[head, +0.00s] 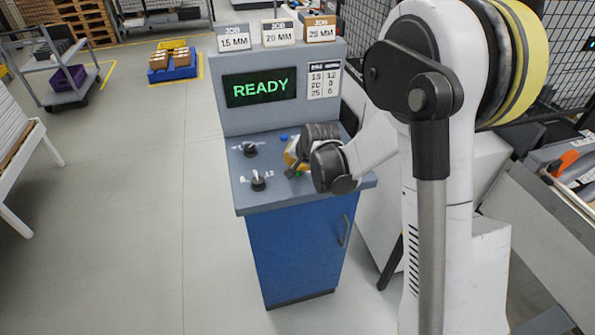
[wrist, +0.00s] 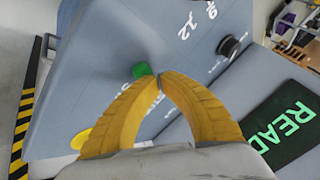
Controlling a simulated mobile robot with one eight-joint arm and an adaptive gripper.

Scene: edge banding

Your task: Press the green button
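The green button (wrist: 142,70) shows in the wrist view on the grey sloping panel (wrist: 85,85). It lies just beyond and slightly left of my fingertips; I cannot tell whether they touch it. My gripper (wrist: 160,77) has two yellow fingers that meet at the tips, with nothing seen between them. In the head view, my gripper is mostly hidden behind my dark wrist, with a bit of yellow (head: 292,157) showing over the right part of the console desk. The console display (head: 260,87) reads READY.
Two black knobs, the upper (head: 250,150) and the lower (head: 258,180), sit on the desk's left. A blue spot (head: 284,138) lies near the screen. A yellow round part (wrist: 82,139) is beside my fingers. Three job boxes (head: 278,32) stand on top.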

